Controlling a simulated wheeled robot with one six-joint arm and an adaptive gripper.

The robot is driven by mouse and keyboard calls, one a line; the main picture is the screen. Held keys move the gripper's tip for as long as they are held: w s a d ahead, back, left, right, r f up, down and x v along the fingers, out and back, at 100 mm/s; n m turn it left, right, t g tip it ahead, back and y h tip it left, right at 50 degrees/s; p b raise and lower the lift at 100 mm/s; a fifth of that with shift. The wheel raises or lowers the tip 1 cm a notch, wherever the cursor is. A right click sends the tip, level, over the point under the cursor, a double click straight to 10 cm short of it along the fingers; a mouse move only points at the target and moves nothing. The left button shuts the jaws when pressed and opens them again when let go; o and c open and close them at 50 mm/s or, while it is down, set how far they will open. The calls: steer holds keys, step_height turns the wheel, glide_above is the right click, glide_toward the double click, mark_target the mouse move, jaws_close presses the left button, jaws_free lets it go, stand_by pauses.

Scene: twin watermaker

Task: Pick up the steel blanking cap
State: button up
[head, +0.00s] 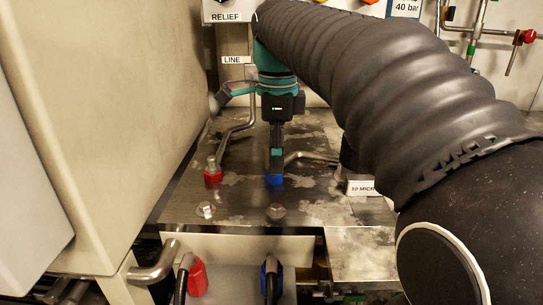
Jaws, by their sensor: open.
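My gripper (276,165) points straight down over the blue ring (275,180) on the steel bench top (330,207). It is open, seen edge-on, with its fingertips close above or around the ring; I cannot tell which. They hide whatever stands in the ring. A red ring (213,177) with an upright steel fitting stands to the left. Two small round steel pieces lie nearer the front edge, one at left (205,210) and one at right (277,211). I cannot tell for sure which piece is the steel blanking cap.
A bent steel pipe (309,156) runs right from near the blue ring; another (236,131) rises behind the red ring. A large beige cabinet (110,110) bounds the left. Below the front edge hang a red-gripped connector (197,279) and a blue-gripped one (270,279).

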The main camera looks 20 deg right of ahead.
jaws_close()
steer(key=shift+r, duration=0.5)
step_height(320, 180, up, 4)
steer(key=shift+d+f+p, duration=0.15)
steer(key=shift+f+p, duration=0.05)
steer(key=shift+p, duration=0.3)
steer(key=s+d+r, duration=0.2)
steer(key=d+r, duration=0.1)
steer(key=d, duration=0.2)
steer(key=s+d+r+p, duration=0.1)
steer(key=s+d+r, duration=0.1)
steer(key=d, duration=0.3)
steer(key=shift+d+r, duration=0.35)
steer(key=shift+r, duration=0.35)
steer(key=c, duration=0.7)
jaws_free()
jaws_close()
